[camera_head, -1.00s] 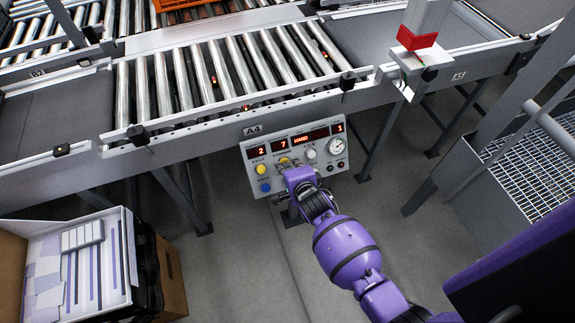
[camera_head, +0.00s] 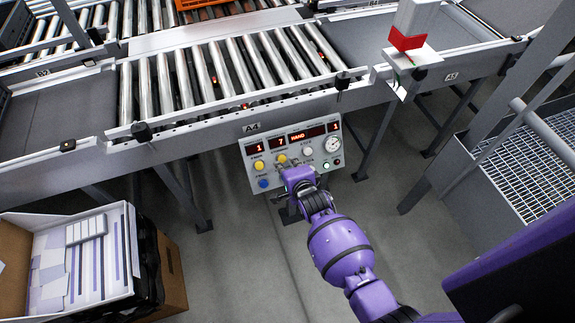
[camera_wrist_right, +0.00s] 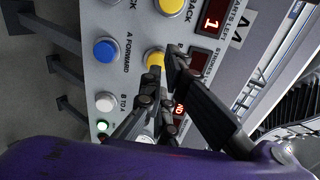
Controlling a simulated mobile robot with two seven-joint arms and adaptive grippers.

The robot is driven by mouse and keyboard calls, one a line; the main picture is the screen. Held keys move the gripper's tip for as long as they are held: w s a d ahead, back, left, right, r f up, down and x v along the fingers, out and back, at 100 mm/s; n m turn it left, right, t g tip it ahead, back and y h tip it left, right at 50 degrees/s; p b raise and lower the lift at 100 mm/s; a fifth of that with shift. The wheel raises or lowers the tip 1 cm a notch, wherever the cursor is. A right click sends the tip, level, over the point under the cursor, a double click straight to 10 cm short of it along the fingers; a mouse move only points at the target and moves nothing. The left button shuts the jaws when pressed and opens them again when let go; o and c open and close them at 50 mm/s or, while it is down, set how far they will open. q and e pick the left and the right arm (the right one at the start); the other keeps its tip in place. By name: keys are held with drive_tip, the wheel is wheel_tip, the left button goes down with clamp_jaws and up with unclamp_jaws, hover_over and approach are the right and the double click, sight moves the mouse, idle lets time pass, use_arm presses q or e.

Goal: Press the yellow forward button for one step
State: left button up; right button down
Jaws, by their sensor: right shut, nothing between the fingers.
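The control panel (camera_head: 345,168) labelled A4 hangs below the roller conveyor and has red displays, a dial and several buttons. A yellow button (camera_head: 281,159) sits near its middle, just above my right gripper (camera_head: 285,169). Another yellow button (camera_head: 259,165) is to the left, above a blue button (camera_head: 263,183). In the right wrist view my right gripper (camera_wrist_right: 165,72) is shut and empty, its tips beside the yellow button (camera_wrist_right: 155,60) and partly covering it. Contact cannot be told. "A FORWARD" is printed between this and the blue button (camera_wrist_right: 105,50). My left gripper is out of view.
The roller conveyor (camera_head: 215,80) runs above the panel. A box with papers (camera_head: 80,262) stands at the lower left. A metal grating (camera_head: 525,180) is at the right. A white button (camera_wrist_right: 105,102) and green light (camera_wrist_right: 102,126) are close to my gripper.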

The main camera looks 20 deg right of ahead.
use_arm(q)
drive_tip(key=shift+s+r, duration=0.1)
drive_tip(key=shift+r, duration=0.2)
use_arm(e)
drive_tip(key=v, duration=0.9)
drive_tip(key=shift+s+r, duration=0.15)
drive_tip(key=shift+s, duration=0.2)
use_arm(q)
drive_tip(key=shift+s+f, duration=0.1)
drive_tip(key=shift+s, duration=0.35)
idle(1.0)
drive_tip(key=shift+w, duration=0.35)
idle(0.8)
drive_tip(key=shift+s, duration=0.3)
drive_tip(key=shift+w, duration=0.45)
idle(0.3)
